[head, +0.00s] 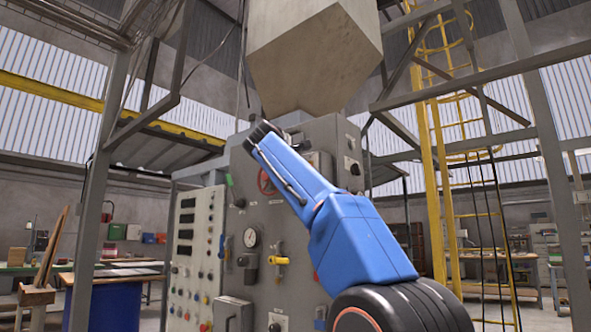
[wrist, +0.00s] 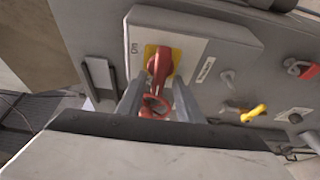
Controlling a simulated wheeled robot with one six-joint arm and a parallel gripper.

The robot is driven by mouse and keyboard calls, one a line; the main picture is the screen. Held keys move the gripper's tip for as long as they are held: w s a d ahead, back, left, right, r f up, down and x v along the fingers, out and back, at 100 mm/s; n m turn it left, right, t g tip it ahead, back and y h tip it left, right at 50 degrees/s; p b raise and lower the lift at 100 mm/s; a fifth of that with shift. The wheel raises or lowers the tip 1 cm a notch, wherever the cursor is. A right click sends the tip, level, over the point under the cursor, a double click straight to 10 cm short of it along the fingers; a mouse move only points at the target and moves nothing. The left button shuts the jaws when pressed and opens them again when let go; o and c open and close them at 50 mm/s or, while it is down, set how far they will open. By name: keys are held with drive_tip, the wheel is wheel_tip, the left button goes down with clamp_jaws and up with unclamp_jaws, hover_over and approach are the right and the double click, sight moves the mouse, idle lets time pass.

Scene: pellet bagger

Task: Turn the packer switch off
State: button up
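The packer switch (wrist: 160,62) is a red rotary handle on a yellow plate, mounted on a light grey box (wrist: 205,35) in the wrist view. Small dark lettering is beside the plate, too small to read surely. My gripper (wrist: 157,88) has its two grey fingers apart, one to each side of the handle's lower part. I cannot tell whether either finger touches it. In the head view my blue arm reaches up to the grey machine panel, and the fingers and the switch are hidden there.
A red ring (wrist: 153,106) shows below the switch in the wrist view. A large hopper (head: 315,50) hangs above.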

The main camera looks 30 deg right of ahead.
drive_tip(key=shift+a, duration=0.1)
drive_tip(key=v, duration=1.7)
drive_tip(key=shift+s, duration=0.15)
idle(0.3)
drive_tip(key=s+f+m+g+y, duration=0.15)
drive_tip(key=s+f+y, duration=0.25)
drive_tip(key=f, duration=1.4)
drive_tip(key=s+f+g+y, duration=0.2)
drive_tip(key=s+f+y, duration=0.15)
drive_tip(key=f, duration=1.35)
drive_tip(key=s+a+f+m+g+y, duration=0.1)
drive_tip(key=s+a+f+m+y, duration=0.1)
drive_tip(key=s+f, duration=0.5)
drive_tip(key=s+a+f+m+g+y, duration=0.1)
drive_tip(key=s+f, duration=0.6)
drive_tip(key=f, duration=1.1)
drive_tip(key=s+a+f+m+g+y, duration=0.1)
drive_tip(key=s+f+m, duration=0.3)
drive_tip(key=f, duration=0.9)
drive_tip(key=s+a+y, duration=0.1)
drive_tip(key=s, duration=0.2)
drive_tip(key=shift+a+f+g+y, duration=0.2)
drive_tip(key=shift+a+g+y, duration=0.15)
